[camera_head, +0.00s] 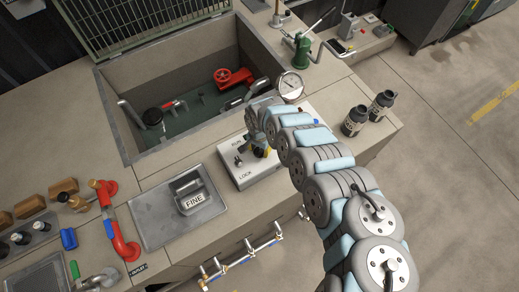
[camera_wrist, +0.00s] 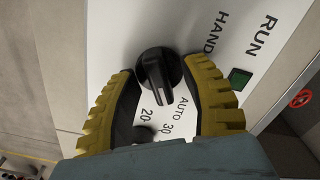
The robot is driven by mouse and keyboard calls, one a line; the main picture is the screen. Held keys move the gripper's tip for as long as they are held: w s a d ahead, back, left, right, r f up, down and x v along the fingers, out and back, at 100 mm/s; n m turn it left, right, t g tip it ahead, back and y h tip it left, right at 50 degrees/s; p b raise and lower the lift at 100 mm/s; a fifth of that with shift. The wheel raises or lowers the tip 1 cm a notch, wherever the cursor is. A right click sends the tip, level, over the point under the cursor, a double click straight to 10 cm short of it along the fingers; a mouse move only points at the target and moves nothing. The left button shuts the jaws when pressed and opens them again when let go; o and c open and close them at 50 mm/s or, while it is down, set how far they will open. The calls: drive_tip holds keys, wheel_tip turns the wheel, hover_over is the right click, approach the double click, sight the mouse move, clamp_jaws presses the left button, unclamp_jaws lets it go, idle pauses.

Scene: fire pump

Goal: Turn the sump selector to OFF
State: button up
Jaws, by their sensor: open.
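The selector, a black rotary knob (camera_wrist: 160,72), sits on a white panel (camera_wrist: 115,40) in the wrist view. Its bar handle points down the picture, with the end close to the word AUTO. The word HAND is up and to the right of it. No OFF label can be read. My gripper (camera_wrist: 160,84) is open, one yellow finger on each side of the knob. I cannot tell whether the fingers touch it. In the head view my gripper (camera_head: 262,149) is over the white control box (camera_head: 243,178) and hides part of it.
A green square (camera_wrist: 240,77) lies beside RUN. A second dark round part (camera_wrist: 143,133) is partly hidden by my gripper. An open pit (camera_head: 190,100) lies behind the box, a pressure gauge (camera_head: 290,86) to its right and a metal tray marked FINE (camera_head: 160,220) to its left.

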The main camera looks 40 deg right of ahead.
drive_tip(key=shift+d+f, duration=0.1)
drive_tip(key=shift+f, duration=0.15)
clamp_jaws()
drive_tip(key=shift+n, duration=0.3)
drive_tip(key=shift+r+n+p, duration=0.1)
drive_tip(key=shift+n+p, duration=0.25)
drive_tip(key=shift+n, duration=0.55)
drive_tip(key=n, duration=0.3)
drive_tip(key=shift+n, duration=0.3)
drive_tip(key=n, duration=0.5)
drive_tip(key=shift+n, duration=0.3)
